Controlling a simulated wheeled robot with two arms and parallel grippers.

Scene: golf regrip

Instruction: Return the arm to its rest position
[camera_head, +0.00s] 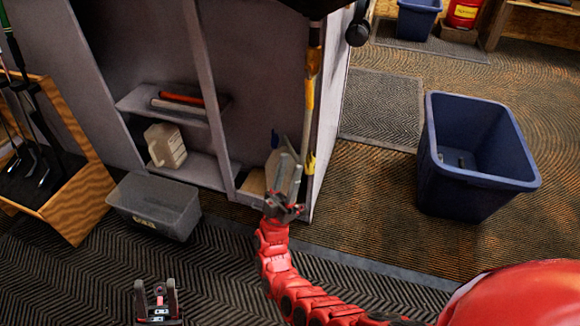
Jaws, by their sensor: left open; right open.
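My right arm (272,258) is red and curves in from the lower right. My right gripper (290,172) is open at the front edge of the grey cabinet, beside a long yellow-shafted tool (309,105) that stands upright there. I see nothing clearly held in it, though its fingers overlap items behind it. My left gripper (156,288) is low at the bottom left, open and empty above the dark ribbed mat. Most of my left arm is out of view.
The grey cabinet (255,90) has shelves with a pale jug (165,146) and a red bar. A grey bin (150,208) and a wooden club rack (80,205) stand left. A blue bin (480,180) stands right. The ribbed mat (225,280) is mostly clear.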

